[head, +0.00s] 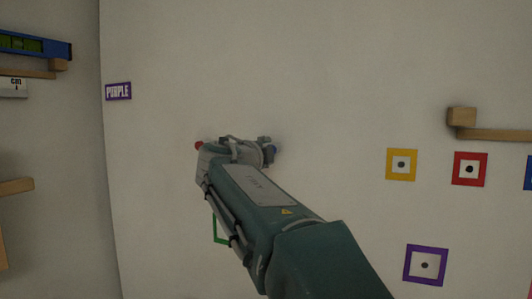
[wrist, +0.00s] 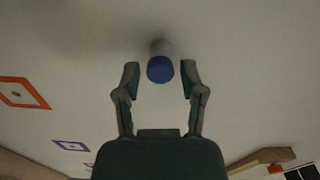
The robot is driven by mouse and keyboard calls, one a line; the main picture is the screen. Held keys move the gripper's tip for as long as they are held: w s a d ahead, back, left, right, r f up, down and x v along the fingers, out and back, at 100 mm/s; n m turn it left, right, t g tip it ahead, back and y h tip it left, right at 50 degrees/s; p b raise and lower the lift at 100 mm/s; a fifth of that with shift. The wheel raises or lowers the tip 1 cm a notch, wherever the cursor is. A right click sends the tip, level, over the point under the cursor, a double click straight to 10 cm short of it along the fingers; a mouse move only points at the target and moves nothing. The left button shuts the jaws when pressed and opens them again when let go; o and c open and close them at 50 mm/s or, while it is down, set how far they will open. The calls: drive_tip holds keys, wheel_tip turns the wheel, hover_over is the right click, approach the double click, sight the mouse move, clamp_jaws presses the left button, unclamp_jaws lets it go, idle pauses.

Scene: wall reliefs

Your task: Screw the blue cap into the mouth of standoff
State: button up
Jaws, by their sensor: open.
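The blue cap (wrist: 160,69) covers the near end of the pale standoff (wrist: 160,47), which sticks out from the wall. How deep the cap sits in the mouth cannot be seen. My gripper (wrist: 160,72) is open, with one finger on each side of the cap and a visible gap on both sides. In the head view my gripper (head: 268,150) is close to the wall, and a small bit of blue (head: 274,150) shows at its right side. The standoff is mostly hidden there by my arm.
Framed targets in yellow (head: 401,151), red (head: 484,155) and purple (head: 411,266) are on the wall at the right. A wooden ledge (head: 492,134) juts out above them. A green frame (head: 216,232) is partly behind my arm. A purple label (head: 118,91) is at the left.

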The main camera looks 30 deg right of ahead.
drive_tip(key=n, duration=2)
drive_tip(key=shift+s+d+f+n, duration=0.1)
drive_tip(key=shift+s+f+n, duration=0.05)
drive_tip(key=shift+n, duration=0.15)
clamp_jaws()
drive_tip(key=shift+m, duration=0.7)
drive_tip(key=shift+o, duration=1.6)
unclamp_jaws()
